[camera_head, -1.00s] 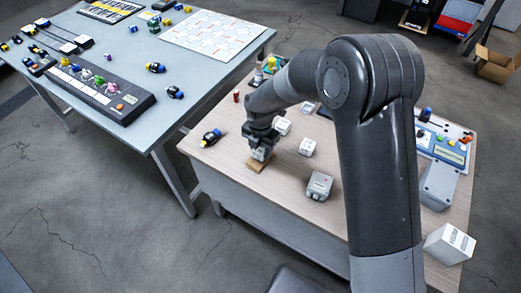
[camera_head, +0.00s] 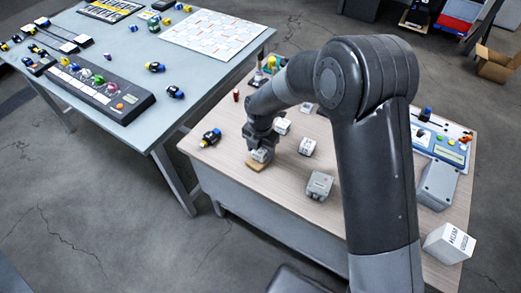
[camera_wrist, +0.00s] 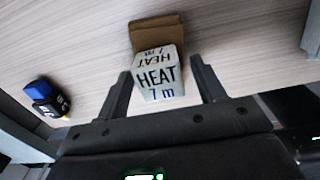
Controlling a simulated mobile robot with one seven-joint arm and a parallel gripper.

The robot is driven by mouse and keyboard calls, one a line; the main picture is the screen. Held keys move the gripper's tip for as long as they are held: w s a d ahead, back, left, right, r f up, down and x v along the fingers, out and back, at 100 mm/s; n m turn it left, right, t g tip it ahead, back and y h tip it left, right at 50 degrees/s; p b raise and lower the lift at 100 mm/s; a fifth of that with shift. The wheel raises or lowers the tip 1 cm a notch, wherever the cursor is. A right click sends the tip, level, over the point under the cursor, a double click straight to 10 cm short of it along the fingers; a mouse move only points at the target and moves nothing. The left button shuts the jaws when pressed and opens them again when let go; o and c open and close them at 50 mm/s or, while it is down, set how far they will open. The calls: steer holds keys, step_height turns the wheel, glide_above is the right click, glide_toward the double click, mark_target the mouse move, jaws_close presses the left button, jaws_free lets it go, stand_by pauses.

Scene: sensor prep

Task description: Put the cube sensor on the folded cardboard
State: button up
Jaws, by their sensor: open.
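The cube sensor (camera_wrist: 159,76), a white block marked "HEAT 7 m", sits on the brown folded cardboard (camera_wrist: 156,33) in the wrist view. The cardboard shows beyond its far side; its underside is hidden. In the head view the cube sensor (camera_head: 262,155) is on the cardboard (camera_head: 255,165) near the wooden table's left front edge. My gripper (camera_wrist: 162,73) is open, with one finger on each side of the cube and a small gap at both sides. In the head view my gripper (camera_head: 261,145) is low, right over the cube.
A black, blue and yellow sensor (camera_head: 211,137) lies left of the cardboard. White blocks (camera_head: 307,146) and a grey box (camera_head: 319,185) stand to the right on the wooden table (camera_head: 222,165). A grey-blue table (camera_head: 188,78) with devices stands at left.

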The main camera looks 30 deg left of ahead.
mark_target(262, 150)
step_height(262, 150, up, 12)
stand_by(0.4)
steer(key=w+d+r+m+t, duration=0.1)
steer(key=d+r+m, duration=0.75)
steer(key=d, duration=0.45)
steer(key=w+d+r+m+t, duration=0.1)
steer(key=d+r+m+t, duration=0.1)
steer(key=d+r+m, duration=0.9)
steer(key=s+d+m+t, duration=0.1)
steer(key=s+d+m, duration=0.6)
steer(key=d, duration=0.3)
steer(key=s+d+m+t, duration=0.1)
steer(key=s+d+m, duration=0.6)
steer(key=d+m, duration=0.2)
steer(key=shift+d+r+t, duration=0.3)
steer(key=shift+d+r, duration=0.05)
steer(key=shift+d, duration=0.65)
